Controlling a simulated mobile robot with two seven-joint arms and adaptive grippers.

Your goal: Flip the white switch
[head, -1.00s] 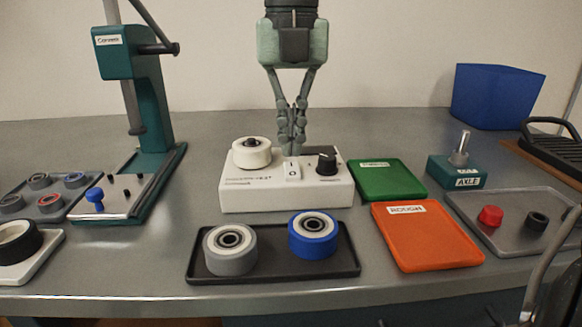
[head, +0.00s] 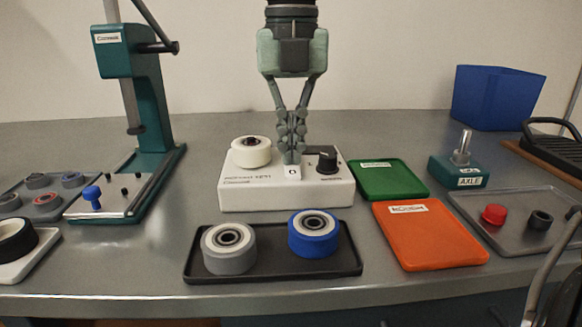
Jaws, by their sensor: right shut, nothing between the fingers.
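The white switch (head: 292,174) is a small rocker marked "0" on top of a white box (head: 286,195) at the middle of the table. My right gripper (head: 291,159) comes down from above with its fingers shut and empty. Its fingertips are at the back edge of the switch and appear to touch it; they hide its rear part. A black knob (head: 327,160) stands to the right of the switch on the box, and a white wheel (head: 251,152) sits to its left. My left gripper is not in view.
A black tray (head: 273,266) with a grey and a blue wheel lies in front of the box. A green tray (head: 389,180) and an orange tray (head: 431,236) lie to the right. A teal press (head: 152,120) stands at the left, a blue bin (head: 498,97) at the back right.

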